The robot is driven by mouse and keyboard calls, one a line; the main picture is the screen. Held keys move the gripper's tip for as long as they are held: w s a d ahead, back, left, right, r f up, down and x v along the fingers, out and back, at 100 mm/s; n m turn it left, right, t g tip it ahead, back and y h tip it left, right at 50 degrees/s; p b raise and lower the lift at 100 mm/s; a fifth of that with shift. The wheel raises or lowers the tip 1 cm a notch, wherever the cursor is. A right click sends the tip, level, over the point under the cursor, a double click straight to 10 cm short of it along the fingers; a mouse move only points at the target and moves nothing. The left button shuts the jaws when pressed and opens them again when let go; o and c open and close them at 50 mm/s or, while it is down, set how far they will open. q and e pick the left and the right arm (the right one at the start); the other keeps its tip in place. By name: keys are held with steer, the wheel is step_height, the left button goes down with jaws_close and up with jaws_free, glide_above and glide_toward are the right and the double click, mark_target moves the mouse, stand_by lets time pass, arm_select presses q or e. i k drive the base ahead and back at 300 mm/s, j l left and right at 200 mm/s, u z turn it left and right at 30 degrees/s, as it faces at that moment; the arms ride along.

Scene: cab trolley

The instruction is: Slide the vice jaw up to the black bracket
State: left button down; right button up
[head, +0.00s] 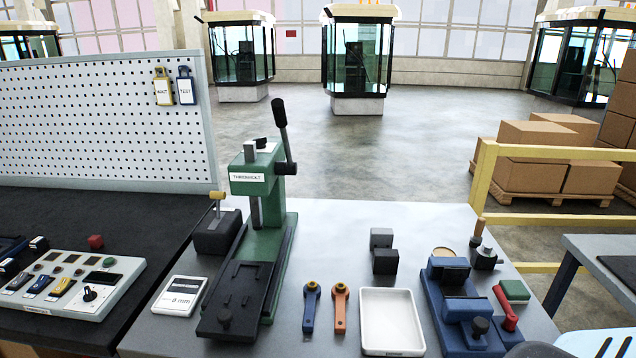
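The blue vice (457,303) stands on the right part of the grey bench. Its front jaw (466,309) is a blue block with a dark round knob (480,326) in front of it. Its rear blue block (447,264) has a dark piece on it, too small to tell whether this is the black bracket. A separate dark grey stepped block (384,260) stands behind the white tray, left of the vice.
A white tray (391,322), orange (340,305) and blue (311,305) handled tools, and a green press (262,205) stand left of the vice. A red handle (507,309) and green block (514,290) are close on its right. A yellow rail (486,180) stands behind.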

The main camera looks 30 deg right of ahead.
mark_target(473, 315)
steer(key=l+z, duration=0.1)
steer(key=z, duration=0.35)
steer(key=k+l+z, duration=0.1)
steer(key=z, duration=0.3)
steer(key=l+z, duration=0.15)
steer(key=z, duration=0.3)
steer(key=k+l+z, duration=0.1)
steer(key=z, duration=0.3)
